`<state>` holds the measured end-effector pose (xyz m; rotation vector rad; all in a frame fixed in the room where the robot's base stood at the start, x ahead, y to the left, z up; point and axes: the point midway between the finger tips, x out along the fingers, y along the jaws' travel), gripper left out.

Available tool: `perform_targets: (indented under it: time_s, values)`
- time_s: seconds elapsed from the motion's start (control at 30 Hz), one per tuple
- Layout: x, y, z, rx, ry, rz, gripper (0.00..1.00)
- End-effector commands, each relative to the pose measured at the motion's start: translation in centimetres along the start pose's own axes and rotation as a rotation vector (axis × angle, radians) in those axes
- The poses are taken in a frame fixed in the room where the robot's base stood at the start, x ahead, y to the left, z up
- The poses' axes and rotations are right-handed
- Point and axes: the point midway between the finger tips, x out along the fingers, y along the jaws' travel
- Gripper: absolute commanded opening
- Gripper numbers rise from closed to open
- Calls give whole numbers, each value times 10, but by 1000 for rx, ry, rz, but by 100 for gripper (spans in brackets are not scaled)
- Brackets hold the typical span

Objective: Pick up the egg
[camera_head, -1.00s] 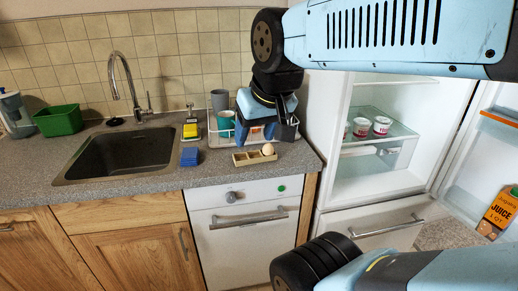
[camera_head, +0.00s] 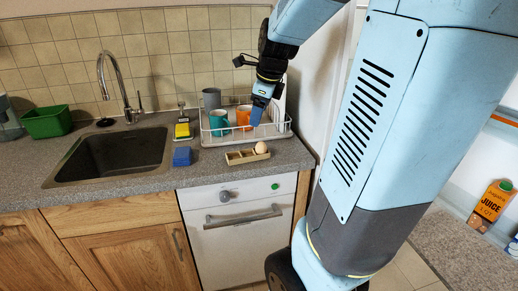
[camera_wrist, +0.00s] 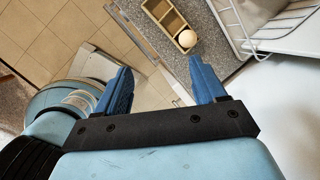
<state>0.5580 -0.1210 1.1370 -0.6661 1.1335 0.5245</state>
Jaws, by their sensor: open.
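The egg (camera_head: 261,147) is pale and sits in the right end of a small wooden holder (camera_head: 234,158) on the counter, in front of the dish rack. In the wrist view the egg (camera_wrist: 187,38) rests at the near end of the holder (camera_wrist: 158,12), beyond the right fingertip. My gripper (camera_wrist: 158,75) is open, with two blue fingers apart and nothing between them. In the head view my gripper (camera_head: 257,115) is above the counter near the dish rack, higher than the egg and not touching it.
A white dish rack (camera_head: 279,131) holds a teal mug (camera_head: 218,122), an orange mug (camera_head: 243,117) and a grey cup (camera_head: 212,98). A juice carton (camera_head: 490,204) stands at the right.

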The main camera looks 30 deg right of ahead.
Motion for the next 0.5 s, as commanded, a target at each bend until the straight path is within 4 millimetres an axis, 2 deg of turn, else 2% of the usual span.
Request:
perform_targets:
  time_s: [0.1,0.2,0.33,0.5]
  values:
    - [18,-24,-8,276,24,4,70]
    - [29,-40,-15,473,40,-1,70]
    - [39,-54,-22,657,55,-10,70]
    - [47,-62,-26,767,63,-16,70]
